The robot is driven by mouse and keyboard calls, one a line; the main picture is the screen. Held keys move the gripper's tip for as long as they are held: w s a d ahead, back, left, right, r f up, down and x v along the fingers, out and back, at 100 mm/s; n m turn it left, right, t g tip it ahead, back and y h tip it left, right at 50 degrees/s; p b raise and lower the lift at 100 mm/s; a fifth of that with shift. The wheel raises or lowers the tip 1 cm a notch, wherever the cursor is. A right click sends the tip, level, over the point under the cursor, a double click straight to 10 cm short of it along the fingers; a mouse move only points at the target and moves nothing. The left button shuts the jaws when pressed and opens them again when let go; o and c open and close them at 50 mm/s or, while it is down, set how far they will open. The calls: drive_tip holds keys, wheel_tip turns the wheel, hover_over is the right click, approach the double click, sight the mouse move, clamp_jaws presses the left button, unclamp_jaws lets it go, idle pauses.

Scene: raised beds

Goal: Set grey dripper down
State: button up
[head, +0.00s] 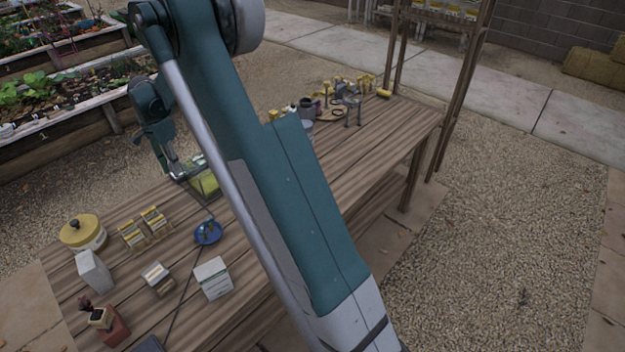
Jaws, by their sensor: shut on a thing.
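My gripper (178,170) is over the far left edge of the wooden table (385,150), low above its top. It is shut on a small grey thing (186,173), which fits the grey dripper but is too small and dark to make out clearly. A yellow-green item in a shallow tray (205,186) is right beside and below the fingertips. I cannot tell whether the grey thing touches the tray or the table. My upper arm crosses the view and hides the middle of the table.
On the near left are a yellow lidded pot (83,233), seed packets in racks (145,228), a blue dish (208,233), white boxes (213,278) and a red pot (112,328). The far end holds a metal stand (352,108) and several small yellow items. Bare boards lie between the groups.

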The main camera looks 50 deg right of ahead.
drive_tip(key=s+d, duration=0.4)
drive_tip(key=d, duration=0.6)
drive_tip(key=s+d, duration=0.5)
drive_tip(key=d, duration=0.4)
drive_tip(key=s+d, duration=0.4)
drive_tip(key=d, duration=0.6)
drive_tip(key=s+d+m, duration=0.1)
drive_tip(key=s+d, duration=1.4)
drive_tip(key=d, duration=0.1)
drive_tip(key=shift+w+f+p, duration=0.15)
drive_tip(key=shift+f+p, duration=0.3)
drive_tip(key=shift+f, duration=2.15)
drive_tip(key=shift+f, duration=0.1)
drive_tip(key=shift+f, duration=3.05)
drive_tip(key=shift+f+b, duration=0.35)
drive_tip(key=shift+f, duration=1.5)
